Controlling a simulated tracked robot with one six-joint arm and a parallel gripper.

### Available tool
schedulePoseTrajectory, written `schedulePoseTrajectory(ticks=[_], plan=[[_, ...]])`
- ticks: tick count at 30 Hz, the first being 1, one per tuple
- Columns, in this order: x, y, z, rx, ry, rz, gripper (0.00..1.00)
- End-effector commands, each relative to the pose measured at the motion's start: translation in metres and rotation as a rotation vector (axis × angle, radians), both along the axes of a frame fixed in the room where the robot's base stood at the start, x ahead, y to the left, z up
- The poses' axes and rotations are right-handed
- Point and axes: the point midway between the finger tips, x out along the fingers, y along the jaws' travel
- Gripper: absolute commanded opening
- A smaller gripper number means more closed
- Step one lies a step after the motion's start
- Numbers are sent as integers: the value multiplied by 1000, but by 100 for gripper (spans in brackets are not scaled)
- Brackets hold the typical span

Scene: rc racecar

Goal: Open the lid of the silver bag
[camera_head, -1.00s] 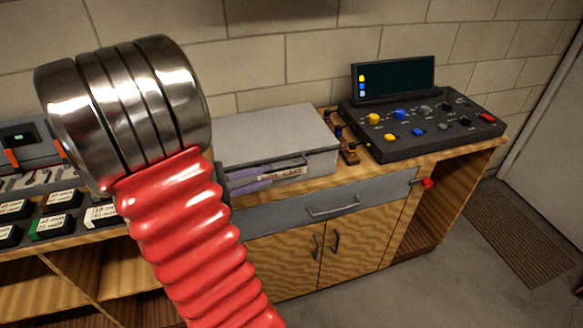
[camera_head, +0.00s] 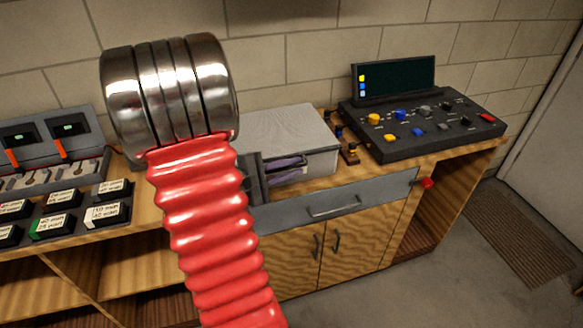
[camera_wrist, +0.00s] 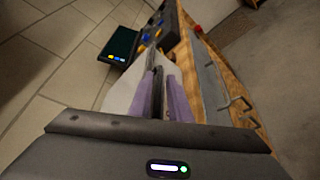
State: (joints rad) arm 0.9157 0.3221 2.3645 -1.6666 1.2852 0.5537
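The silver bag (camera_head: 290,128) is a flat, pale grey case with its lid down on the wooden workbench. Its lid top and front show in the head view, and it also shows in the wrist view (camera_wrist: 120,86). My gripper (camera_head: 301,163) is at the bag's front, with purple finger pads. In the wrist view, my gripper (camera_wrist: 161,88) has its two pads apart, one on each side of a dark strip along the bag's front. I cannot tell whether the pads touch the bag. My arm hides the bag's left side in the head view.
A black control console (camera_head: 425,127) with coloured knobs and a screen stands right of the bag. Labelled black boxes (camera_head: 105,214) and a grey charger unit (camera_head: 50,150) lie left. A grey drawer (camera_head: 330,205) is below the bag. A brick wall stands behind.

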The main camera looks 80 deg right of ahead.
Motion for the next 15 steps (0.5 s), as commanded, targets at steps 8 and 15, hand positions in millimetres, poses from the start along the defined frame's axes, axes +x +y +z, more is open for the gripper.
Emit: schedulePoseTrajectory(ticks=[8, 15], plan=[[-1, -1, 0, 0, 0, 0, 17], [-1, -1, 0, 0, 0, -1, 2]])
